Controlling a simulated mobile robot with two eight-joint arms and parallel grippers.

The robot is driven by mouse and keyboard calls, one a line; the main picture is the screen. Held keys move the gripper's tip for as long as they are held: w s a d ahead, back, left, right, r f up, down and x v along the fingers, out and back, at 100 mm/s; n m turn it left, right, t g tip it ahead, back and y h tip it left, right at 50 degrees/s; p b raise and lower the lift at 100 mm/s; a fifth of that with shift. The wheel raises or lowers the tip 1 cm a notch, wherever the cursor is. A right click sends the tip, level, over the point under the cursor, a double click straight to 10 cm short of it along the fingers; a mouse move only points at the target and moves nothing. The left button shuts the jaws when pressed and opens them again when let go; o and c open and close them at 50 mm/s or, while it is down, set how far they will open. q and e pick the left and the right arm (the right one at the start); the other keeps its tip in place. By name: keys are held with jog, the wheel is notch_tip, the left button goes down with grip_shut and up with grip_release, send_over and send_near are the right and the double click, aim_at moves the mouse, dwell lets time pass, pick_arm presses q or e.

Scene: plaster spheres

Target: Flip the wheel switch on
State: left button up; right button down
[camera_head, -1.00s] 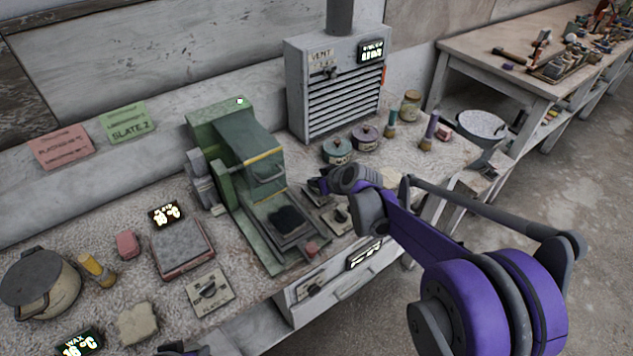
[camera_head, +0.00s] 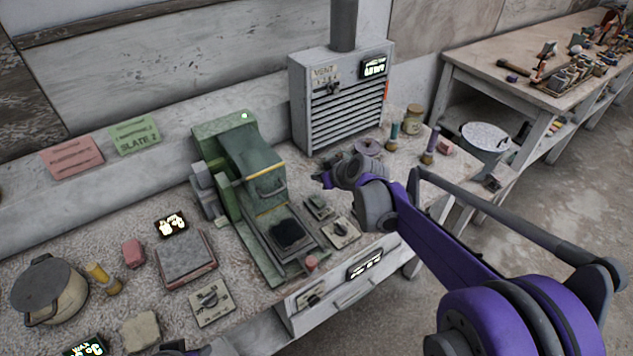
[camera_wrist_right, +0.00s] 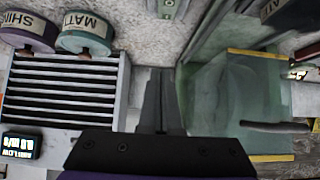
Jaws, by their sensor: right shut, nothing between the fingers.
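Several switch plates with dark knobs show in the head view: one at the bench front (camera_head: 212,303), one right of the green machine (camera_head: 341,232), a smaller one behind it (camera_head: 319,207), and one on the vent box (camera_head: 333,88). Their labels are too small to tell which is the wheel switch. My right gripper (camera_head: 324,180) is shut and empty, above the bench between the green machine (camera_head: 241,150) and the vent box (camera_head: 340,118). A dark purple piece of my left arm (camera_head: 175,348) barely shows at the bottom edge.
Tins (camera_wrist_right: 85,35), jars (camera_head: 412,117) and brushes (camera_head: 430,146) stand beyond my right gripper. A bucket (camera_head: 485,137) stands off the bench's right end.

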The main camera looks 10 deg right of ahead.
jog(key=s+r, duration=0.3)
jog(key=r, duration=0.2)
jog(key=shift+s+d, duration=0.35)
jog(key=shift+d, duration=0.05)
jog(key=s+f+m+g+h, duration=0.1)
jog(key=s+f, duration=0.2)
jog(key=s, duration=0.7)
jog(key=s+f+m+g+h+p, duration=0.1)
jog(key=s+f, duration=0.2)
jog(key=s, duration=0.8)
jog(key=s+f+m+g+h, duration=0.1)
jog(key=s+f+m+g, duration=0.1)
jog(key=s, duration=0.8)
jog(key=shift+s+f+p, duration=0.15)
jog(key=shift+f+p, duration=0.2)
jog(key=shift+f, duration=0.05)
